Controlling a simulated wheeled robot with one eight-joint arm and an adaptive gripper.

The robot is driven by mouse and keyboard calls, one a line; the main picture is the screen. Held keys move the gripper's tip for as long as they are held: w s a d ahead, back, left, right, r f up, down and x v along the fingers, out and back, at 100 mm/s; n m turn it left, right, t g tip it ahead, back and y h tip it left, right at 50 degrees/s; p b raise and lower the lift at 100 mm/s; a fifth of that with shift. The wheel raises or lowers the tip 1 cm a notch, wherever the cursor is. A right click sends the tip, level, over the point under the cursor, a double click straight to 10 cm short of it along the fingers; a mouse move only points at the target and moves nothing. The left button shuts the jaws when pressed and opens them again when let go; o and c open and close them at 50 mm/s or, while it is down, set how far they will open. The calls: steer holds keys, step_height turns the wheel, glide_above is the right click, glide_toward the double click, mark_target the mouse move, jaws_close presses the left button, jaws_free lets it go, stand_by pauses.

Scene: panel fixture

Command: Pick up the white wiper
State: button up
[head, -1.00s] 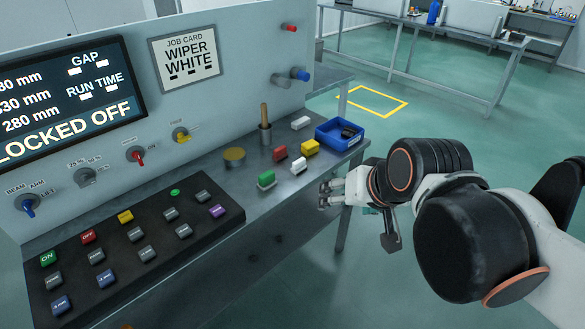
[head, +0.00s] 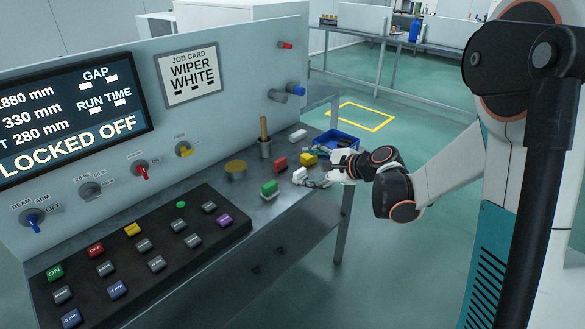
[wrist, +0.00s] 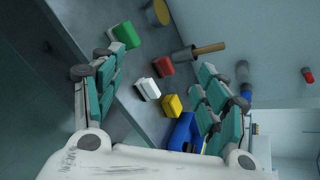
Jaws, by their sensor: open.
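A white wiper (head: 299,175) lies on the grey bench near its front edge, beside the green wiper (head: 269,188). It shows in the wrist view (wrist: 148,89), between my spread fingers and apart from them. My gripper (head: 318,178) is open and empty, just right of the near white wiper at the bench's front edge. Its fingers frame the wiper in the wrist view (wrist: 158,70).
Close by are a red wiper (head: 280,163), a yellow wiper (head: 309,158) and a blue bin (head: 338,140), partly behind my gripper. A cup with a wooden handle (head: 265,146) stands behind. A black button panel (head: 150,248) fills the left bench.

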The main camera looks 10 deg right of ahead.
steer(key=w+d+f+m+t+y, duration=0.2)
steer(key=w+d+f+m, duration=0.3)
steer(key=f, duration=0.3)
steer(key=m+t+y, duration=0.1)
steer(key=m+t, duration=0.2)
steer(key=m, duration=0.2)
glide_toward(302, 172)
steer(key=x, duration=0.2)
steer(key=p+x, duration=0.1)
steer(key=x, duration=0.2)
steer(key=shift+a+f, duration=0.2)
steer(key=shift+a, duration=0.05)
steer(key=shift+b+x, duration=1.15)
steer(key=shift+x, duration=1.95)
steer(key=shift+d+r, duration=0.1)
steer(key=shift+r, duration=0.1)
steer(key=c, duration=1.1)
